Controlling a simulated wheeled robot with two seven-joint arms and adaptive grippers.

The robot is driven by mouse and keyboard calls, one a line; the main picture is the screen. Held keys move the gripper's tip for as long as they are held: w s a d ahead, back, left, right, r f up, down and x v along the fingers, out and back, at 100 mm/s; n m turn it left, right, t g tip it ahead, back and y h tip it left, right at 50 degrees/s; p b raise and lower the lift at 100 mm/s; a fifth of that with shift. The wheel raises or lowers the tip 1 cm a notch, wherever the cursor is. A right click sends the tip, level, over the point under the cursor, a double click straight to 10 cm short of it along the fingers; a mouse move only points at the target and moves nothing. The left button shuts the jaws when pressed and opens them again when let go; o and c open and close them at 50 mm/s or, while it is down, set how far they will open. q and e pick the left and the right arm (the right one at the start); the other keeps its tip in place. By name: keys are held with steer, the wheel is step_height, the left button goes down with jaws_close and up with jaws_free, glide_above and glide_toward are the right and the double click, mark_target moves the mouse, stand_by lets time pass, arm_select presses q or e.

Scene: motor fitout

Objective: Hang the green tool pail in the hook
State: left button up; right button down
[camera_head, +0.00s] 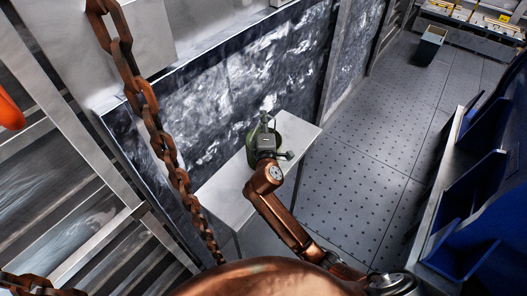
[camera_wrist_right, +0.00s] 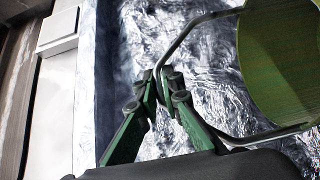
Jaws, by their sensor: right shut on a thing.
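The green tool pail (camera_wrist_right: 290,60) shows large at the upper right of the right wrist view, with its mouth and inner wall visible. My right gripper (camera_wrist_right: 163,85) is shut on the pail's thin metal handle (camera_wrist_right: 200,25), and the pail hangs to the right of the fingers. In the head view the right gripper (camera_head: 265,126) is over the pale bench by the marbled wall, and it hides much of the pail (camera_head: 250,152). I cannot make out the hook for certain in either view. My left gripper is not in view.
A rusty chain (camera_head: 150,105) hangs in the left foreground of the head view. The pale bench (camera_head: 225,190) stands against the marbled wall (camera_head: 220,100). Blue bins (camera_head: 470,190) line the right side. A dark open container (camera_head: 431,42) stands at the back right. The floor (camera_head: 370,140) between is clear.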

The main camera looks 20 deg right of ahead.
steer(key=shift+r, duration=0.2)
stand_by(0.5)
steer(key=shift+r, duration=1.2)
steer(key=s+a+r, duration=0.3)
steer(key=s+r, duration=0.7)
steer(key=s, duration=0.3)
steer(key=shift+s+r+b, duration=0.25)
steer(key=shift+s+b, duration=0.05)
steer(key=shift+s, duration=0.1)
steer(key=shift+a+f, duration=0.1)
